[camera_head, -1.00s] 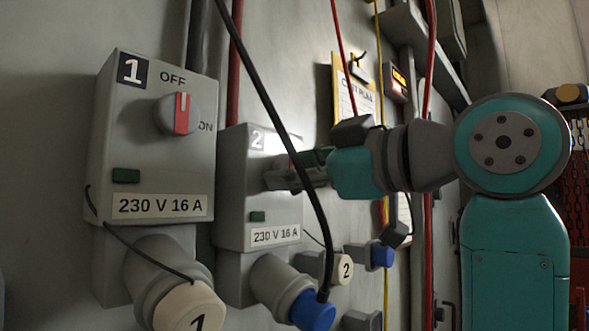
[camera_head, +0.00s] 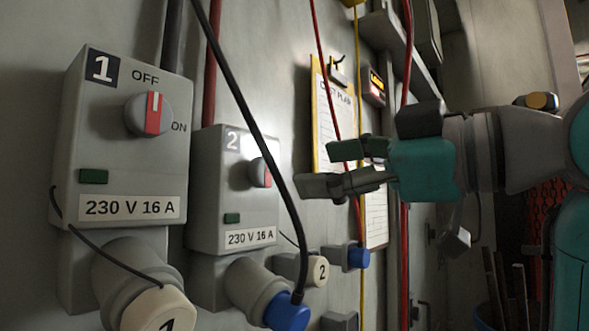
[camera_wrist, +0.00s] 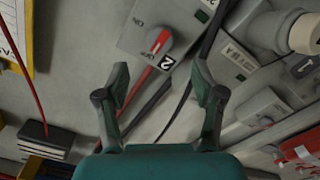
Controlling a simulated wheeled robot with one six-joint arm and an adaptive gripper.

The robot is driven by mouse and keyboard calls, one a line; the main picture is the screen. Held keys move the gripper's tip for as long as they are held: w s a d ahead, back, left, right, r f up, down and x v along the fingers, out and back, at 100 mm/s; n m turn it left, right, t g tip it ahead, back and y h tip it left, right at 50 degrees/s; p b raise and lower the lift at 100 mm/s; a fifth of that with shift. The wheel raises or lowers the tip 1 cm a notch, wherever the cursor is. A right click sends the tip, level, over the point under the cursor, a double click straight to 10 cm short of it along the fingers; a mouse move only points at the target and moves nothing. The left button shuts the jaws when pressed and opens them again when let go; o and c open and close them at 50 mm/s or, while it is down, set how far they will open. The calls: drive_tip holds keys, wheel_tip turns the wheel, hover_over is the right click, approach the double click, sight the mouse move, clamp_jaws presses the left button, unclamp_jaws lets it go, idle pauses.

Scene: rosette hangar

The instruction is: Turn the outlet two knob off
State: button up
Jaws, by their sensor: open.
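The outlet two box (camera_head: 262,215), a grey wall box marked 2, carries a round grey knob (camera_head: 259,172) with a red stripe. A black cable partly covers the knob in the head view. The stripe looks upright there, along the box's height. The knob also shows in the wrist view (camera_wrist: 150,38), with the stripe slanting toward the 2 side of the box. My gripper (camera_head: 313,167) is open and empty, to the right of the knob and apart from it. In the wrist view the knob lies beyond and between the open fingers (camera_wrist: 160,80).
The outlet one box (camera_head: 120,160), with its own red-striped knob (camera_head: 149,114), stands to the left. The black cable (camera_head: 255,125) hangs in front of box two.

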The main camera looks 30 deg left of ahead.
drive_tip(key=shift+s+d, duration=0.1)
drive_tip(key=shift+d, duration=1.45)
